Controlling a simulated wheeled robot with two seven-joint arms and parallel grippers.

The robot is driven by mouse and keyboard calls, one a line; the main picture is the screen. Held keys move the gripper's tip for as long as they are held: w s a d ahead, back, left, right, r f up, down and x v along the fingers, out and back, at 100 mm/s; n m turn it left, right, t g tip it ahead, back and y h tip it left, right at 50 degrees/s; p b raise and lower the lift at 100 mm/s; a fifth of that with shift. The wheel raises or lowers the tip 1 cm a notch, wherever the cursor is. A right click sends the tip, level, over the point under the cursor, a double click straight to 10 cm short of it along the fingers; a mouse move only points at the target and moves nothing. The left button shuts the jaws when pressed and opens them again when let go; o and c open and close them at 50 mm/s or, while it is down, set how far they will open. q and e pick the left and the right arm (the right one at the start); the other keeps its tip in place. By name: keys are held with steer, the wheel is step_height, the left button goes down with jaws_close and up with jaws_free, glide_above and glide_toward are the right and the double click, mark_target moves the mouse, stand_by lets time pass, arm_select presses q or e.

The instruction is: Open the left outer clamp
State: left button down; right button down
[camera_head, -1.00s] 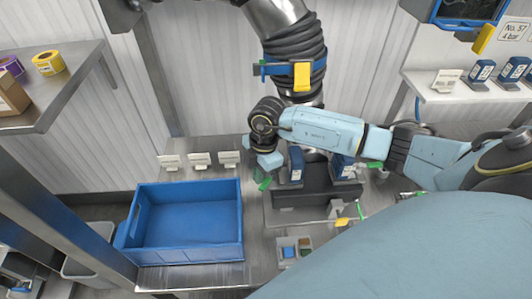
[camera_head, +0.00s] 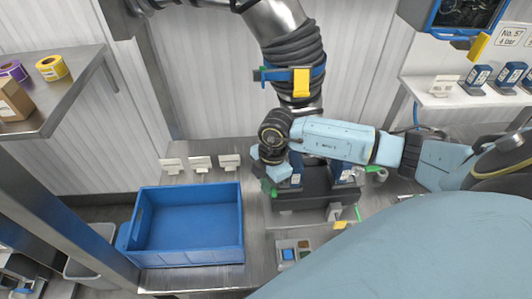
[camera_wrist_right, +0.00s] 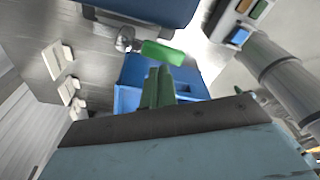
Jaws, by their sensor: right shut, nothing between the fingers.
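The left outer clamp shows in the right wrist view as a green handle (camera_wrist_right: 163,54) with a metal fitting at its left end. It lies just beyond my fingertips with a small apparent gap, and I cannot tell whether they touch. In the head view my right gripper (camera_head: 272,180) points down at the left side of the dark fixture (camera_head: 315,190). My arm partly hides the clamp there. The green fingers of my right gripper (camera_wrist_right: 159,76) are together and hold nothing. My left gripper is not in view.
A blue crate (camera_head: 193,253) stands on the bench left of the fixture. Several small white holders (camera_head: 200,162) stand behind it. A small tray (camera_head: 279,256) with coloured blocks lies in front of the fixture. A wide corrugated hose (camera_head: 297,75) hangs above.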

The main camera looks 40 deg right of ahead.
steer(key=shift+r, duration=0.15)
step_height(320, 180, up, 7)
steer(key=a, duration=0.1)
steer(key=shift+w+p, duration=0.35)
stand_by(0.4)
